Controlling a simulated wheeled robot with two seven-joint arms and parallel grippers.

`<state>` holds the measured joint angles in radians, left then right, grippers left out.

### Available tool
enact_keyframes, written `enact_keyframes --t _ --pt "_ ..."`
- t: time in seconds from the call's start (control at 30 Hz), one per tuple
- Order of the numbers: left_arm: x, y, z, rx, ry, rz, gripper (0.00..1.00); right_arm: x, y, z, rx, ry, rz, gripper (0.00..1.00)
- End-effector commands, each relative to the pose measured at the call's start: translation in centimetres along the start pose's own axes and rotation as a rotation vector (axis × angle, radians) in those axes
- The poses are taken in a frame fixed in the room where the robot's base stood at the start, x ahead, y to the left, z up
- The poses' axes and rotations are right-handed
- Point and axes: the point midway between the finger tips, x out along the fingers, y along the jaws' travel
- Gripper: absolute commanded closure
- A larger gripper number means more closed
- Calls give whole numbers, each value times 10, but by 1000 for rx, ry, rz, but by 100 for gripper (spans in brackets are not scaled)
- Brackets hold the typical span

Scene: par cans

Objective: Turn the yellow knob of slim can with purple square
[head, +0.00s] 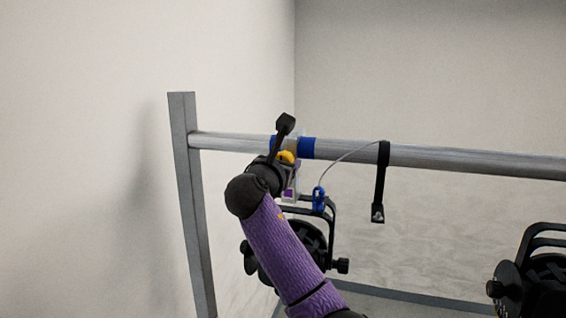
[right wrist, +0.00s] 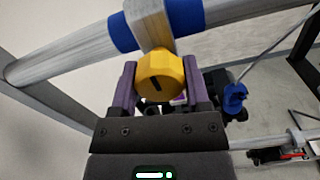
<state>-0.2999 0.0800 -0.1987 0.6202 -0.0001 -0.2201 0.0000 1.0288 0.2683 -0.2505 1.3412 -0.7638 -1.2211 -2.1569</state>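The yellow knob (right wrist: 160,78) is on a pale clamp (right wrist: 151,28) hung on the metal bar; in the head view the knob (head: 286,157) shows only partly behind my right gripper (head: 281,161). A small purple square (head: 289,194) shows on the clamp just below. A black par can (head: 312,238) hangs beneath it, partly covered by my purple right arm. In the right wrist view, my right gripper's two purple fingers (right wrist: 160,82) stand on either side of the knob. I see no clear gap, but contact is not certain. My left gripper is out of view.
The horizontal bar (head: 450,158) runs right from a grey post (head: 187,200). A blue band (head: 307,148) sits beside the clamp. A safety cable with a blue clip (head: 319,198) and a black strap (head: 381,180) hang to the right. Another can (head: 545,275) hangs far right.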

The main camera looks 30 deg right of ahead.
Motion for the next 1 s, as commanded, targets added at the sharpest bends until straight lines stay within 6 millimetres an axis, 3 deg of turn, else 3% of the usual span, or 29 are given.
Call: enact_keyframes --t 0.03,0.17,0.53,1.0 --pt "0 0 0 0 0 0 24 0 0 0 0 0 0 74" --pt "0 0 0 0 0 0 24 0 0 0 0 -1 0 98" --pt "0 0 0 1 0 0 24 0 0 0 85 -1 1 98" --pt "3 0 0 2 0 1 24 0 0 0 496 -1 2 98"
